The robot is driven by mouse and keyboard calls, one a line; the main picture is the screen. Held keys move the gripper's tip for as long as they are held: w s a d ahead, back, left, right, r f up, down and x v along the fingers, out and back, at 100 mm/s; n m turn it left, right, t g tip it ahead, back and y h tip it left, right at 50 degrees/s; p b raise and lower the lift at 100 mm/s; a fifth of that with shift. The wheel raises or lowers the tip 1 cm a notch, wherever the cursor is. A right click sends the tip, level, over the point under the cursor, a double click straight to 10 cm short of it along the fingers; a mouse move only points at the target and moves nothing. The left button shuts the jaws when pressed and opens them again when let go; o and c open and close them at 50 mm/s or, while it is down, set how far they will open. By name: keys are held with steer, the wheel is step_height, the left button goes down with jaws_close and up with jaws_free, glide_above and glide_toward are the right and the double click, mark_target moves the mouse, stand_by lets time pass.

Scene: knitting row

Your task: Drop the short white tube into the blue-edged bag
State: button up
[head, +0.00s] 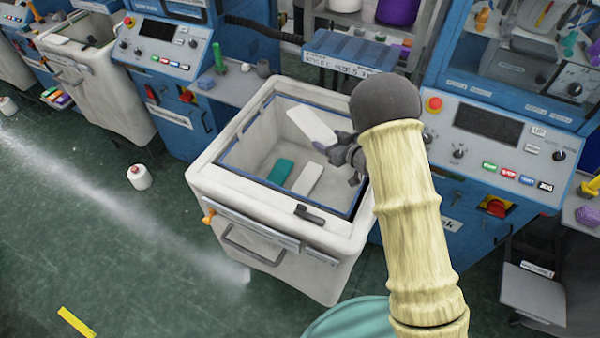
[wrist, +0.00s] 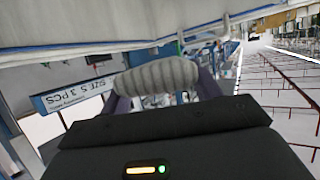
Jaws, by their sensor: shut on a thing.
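My gripper (head: 338,150) is shut on the short white tube (head: 312,127), a flat pale piece held by its lower right end and slanting up to the left. In the wrist view the tube's ribbed end (wrist: 160,75) shows between the purplish fingers. In the head view the tube appears over the open blue-edged bag (head: 252,148), which lines a white wheeled bin (head: 205,180); its height above the bag is hard to tell. A teal piece (head: 281,172) and another white piece (head: 308,180) lie in the bag. The wrist view shows a blue-edged pale wall (wrist: 90,30) at the top.
Blue machines with control panels (head: 487,130) stand behind and to the right of the bin. A second bin (head: 105,85) is at the far left. A yarn cone (head: 139,177) stands on the green floor, which is mostly clear at lower left.

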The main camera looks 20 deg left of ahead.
steer(key=shift+f+b, duration=0.4)
steer(key=shift+f, duration=0.65)
steer(key=o, duration=1)
steer(key=b+v, duration=0.4)
steer(key=v, duration=1.3)
steer(key=shift+s+d, duration=0.1)
steer(key=shift+s, duration=0.15)
steer(key=shift+w, duration=0.1)
